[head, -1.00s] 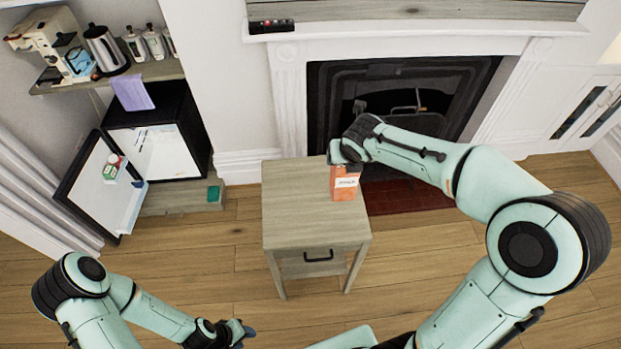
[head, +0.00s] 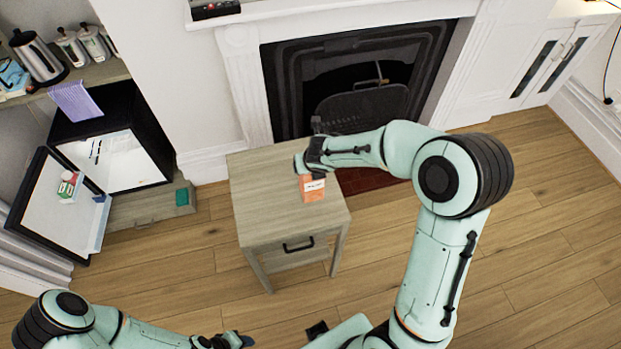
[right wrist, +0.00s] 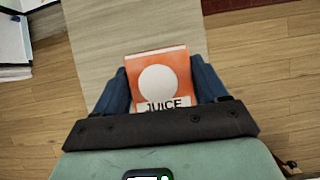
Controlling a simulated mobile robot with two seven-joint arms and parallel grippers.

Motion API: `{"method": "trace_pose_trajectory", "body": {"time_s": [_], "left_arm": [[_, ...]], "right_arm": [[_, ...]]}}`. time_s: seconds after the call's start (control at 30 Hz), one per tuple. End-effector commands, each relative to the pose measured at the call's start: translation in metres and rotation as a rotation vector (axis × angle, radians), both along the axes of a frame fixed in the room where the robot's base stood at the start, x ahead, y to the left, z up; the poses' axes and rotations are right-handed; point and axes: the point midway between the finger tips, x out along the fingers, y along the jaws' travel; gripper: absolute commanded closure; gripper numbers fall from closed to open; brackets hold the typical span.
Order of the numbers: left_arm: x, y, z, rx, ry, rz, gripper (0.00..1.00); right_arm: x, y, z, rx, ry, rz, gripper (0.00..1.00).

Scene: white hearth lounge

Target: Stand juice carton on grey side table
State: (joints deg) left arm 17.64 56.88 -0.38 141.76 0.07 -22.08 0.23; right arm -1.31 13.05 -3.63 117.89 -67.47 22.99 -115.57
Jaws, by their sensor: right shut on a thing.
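The juice carton (head: 313,190) is orange with a white label, and it appears upright. My right gripper (head: 313,166) is shut on it from above. In the right wrist view the carton (right wrist: 158,72) sits between the two blue fingers of the gripper (right wrist: 160,88), with its "JUICE" label visible. The grey side table (head: 262,200) has a wood-grain top and one drawer. The carton is over the right part of its top; I cannot tell whether its base touches. My left gripper (head: 228,342) is low at the bottom edge, away from the table, its jaws unclear.
The rest of the tabletop is bare. A fireplace (head: 350,85) stands behind the table. An open mini fridge (head: 125,150) is at the left, under a shelf with a kettle (head: 38,57). Wood floor is clear at right.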

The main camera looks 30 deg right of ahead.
Motion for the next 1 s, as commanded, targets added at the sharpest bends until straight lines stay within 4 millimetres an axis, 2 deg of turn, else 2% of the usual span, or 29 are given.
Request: {"method": "trace_pose_trajectory", "body": {"time_s": [0.1, 0.3, 0.4, 0.8, 0.83, 0.9, 1.0], "left_arm": [[-0.002, 0.000, -0.005, 0.001, 0.001, 0.000, 0.57], [-0.018, 0.000, -0.028, 0.000, 0.018, 0.000, 0.57], [-0.021, 0.000, -0.034, 0.000, 0.023, 0.000, 0.57], [-0.022, 0.000, -0.035, 0.000, 0.023, 0.000, 0.57], [-0.022, 0.000, -0.035, 0.000, 0.023, 0.000, 0.57], [-0.021, 0.000, -0.035, 0.000, 0.022, 0.000, 0.57], [-0.021, 0.000, -0.035, 0.000, 0.022, 0.000, 0.57]], "right_arm": [[0.002, 0.000, -0.006, 0.000, -0.005, 0.001, 1.00], [0.001, 0.001, -0.043, 0.000, -0.002, 0.001, 1.00], [0.002, 0.001, -0.054, 0.000, -0.003, 0.001, 1.00], [0.003, 0.000, -0.056, -0.001, -0.007, 0.001, 1.00], [0.002, 0.000, -0.057, -0.001, -0.004, 0.000, 0.21], [0.003, 0.000, -0.056, -0.001, -0.004, 0.000, 0.02], [0.003, 0.000, -0.056, -0.001, -0.004, 0.000, 0.02]]}}
